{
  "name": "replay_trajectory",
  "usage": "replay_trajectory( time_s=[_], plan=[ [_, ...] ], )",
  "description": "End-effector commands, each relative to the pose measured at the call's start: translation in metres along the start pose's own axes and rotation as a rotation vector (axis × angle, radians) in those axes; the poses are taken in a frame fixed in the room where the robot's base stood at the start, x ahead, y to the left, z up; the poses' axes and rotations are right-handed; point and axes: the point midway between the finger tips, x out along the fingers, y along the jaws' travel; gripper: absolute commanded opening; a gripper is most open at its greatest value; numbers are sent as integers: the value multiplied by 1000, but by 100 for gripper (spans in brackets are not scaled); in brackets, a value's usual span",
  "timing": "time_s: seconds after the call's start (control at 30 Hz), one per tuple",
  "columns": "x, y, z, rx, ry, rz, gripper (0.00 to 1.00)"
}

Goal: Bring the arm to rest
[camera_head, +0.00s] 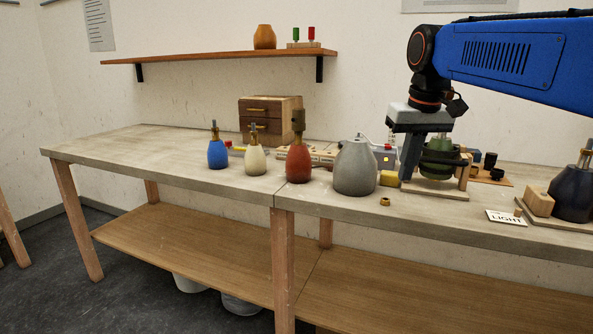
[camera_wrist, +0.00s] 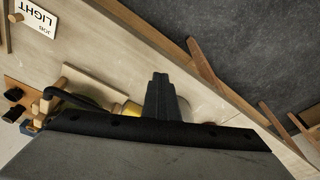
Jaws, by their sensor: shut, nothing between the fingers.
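My arm reaches in from the right in the head view. My gripper (camera_head: 408,158) points down over the bench (camera_head: 130,148), just left of a green lamp body (camera_head: 439,160) held in a wooden stand with dark clamp parts. The head view does not show clearly whether the gripper touches that stand. In the wrist view the fingers (camera_wrist: 160,88) are together with nothing between them. A large grey vase-shaped body (camera_head: 355,168) stands to the left of the gripper, with a small yellow block (camera_head: 389,179) between them.
Blue (camera_head: 217,153), cream (camera_head: 255,160) and red (camera_head: 298,162) lamp bodies stand along the bench to the left. A small drawer chest (camera_head: 268,117) is behind them. A LIGHT card (camera_head: 506,218) and a dark blue lamp body (camera_head: 572,196) are at the right. The bench's left end is clear.

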Motion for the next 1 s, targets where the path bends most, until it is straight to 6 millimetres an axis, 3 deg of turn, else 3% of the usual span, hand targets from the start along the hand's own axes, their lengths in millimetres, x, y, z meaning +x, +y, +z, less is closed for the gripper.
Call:
replay_trajectory(
  time_s=[0.03,0.37,0.7,0.83,1.0],
  plan=[
    [5,2,19,5,10,1,0],
    [59,12,128,37,79,11,0],
    [137,17,241,69,148,22,0],
    [166,17,274,78,168,26,0],
    [187,17,298,85,185,29,0]
  ],
)
